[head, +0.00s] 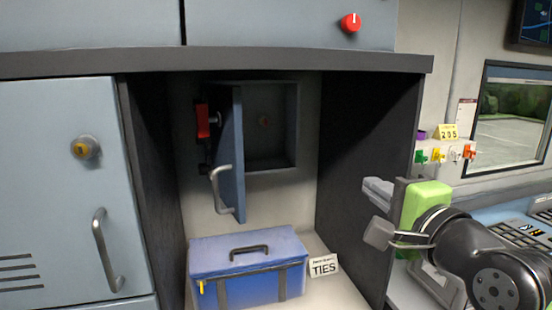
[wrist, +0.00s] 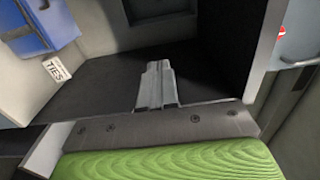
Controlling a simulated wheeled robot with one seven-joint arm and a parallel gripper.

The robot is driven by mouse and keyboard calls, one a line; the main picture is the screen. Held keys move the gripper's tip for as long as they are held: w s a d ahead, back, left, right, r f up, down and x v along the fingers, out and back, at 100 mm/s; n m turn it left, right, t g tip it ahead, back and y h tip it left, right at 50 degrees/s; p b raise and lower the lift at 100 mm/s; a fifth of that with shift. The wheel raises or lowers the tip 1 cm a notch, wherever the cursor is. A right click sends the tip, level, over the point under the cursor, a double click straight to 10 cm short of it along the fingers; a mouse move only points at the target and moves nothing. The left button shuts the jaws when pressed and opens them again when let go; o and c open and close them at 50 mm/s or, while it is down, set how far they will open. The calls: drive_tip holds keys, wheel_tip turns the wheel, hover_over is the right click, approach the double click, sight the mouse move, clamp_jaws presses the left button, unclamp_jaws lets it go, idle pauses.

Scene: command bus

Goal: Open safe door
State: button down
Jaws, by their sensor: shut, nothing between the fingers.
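The safe (head: 270,125) is set in the back wall of the alcove, and its dark inside shows. Its blue-grey door (head: 232,135) stands swung out toward me, seen nearly edge-on. The door has a silver bar handle (head: 220,190) low on its face and a red piece (head: 202,122) beside its upper edge. My gripper (head: 378,190) is to the right, in front of the alcove's right side wall, well apart from the door and handle. In the wrist view its fingers (wrist: 157,80) are together and empty. The safe door is not recognisable in that view.
A blue box (head: 247,268) stands below the safe, beside a TIES sign (head: 323,266); the sign also shows in the wrist view (wrist: 57,69). A closed locker (head: 60,190) is at left. The alcove's right wall (head: 365,150) stands between safe and window.

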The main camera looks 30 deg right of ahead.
sight(227, 151)
drive_tip(key=p+x, duration=0.8)
drive_tip(key=x, duration=1.9)
drive_tip(key=shift+d+f, duration=0.1)
drive_tip(key=shift+w+a+b, duration=0.55)
drive_tip(key=shift+w+a, duration=0.4)
drive_tip(key=shift+a, duration=2.25)
drive_tip(key=shift+w+a+b, duration=0.55)
drive_tip(key=shift+w+a, duration=0.4)
drive_tip(key=shift+a, duration=2.25)
drive_tip(key=shift+w+a+b, duration=0.55)
drive_tip(key=shift+w+a, duration=0.4)
drive_tip(key=shift+a, duration=2.25)
drive_tip(key=s+d+b, duration=0.1)
drive_tip(key=d, duration=0.5)
drive_tip(key=shift+s, duration=0.35)
drive_tip(key=shift+a, duration=0.1)
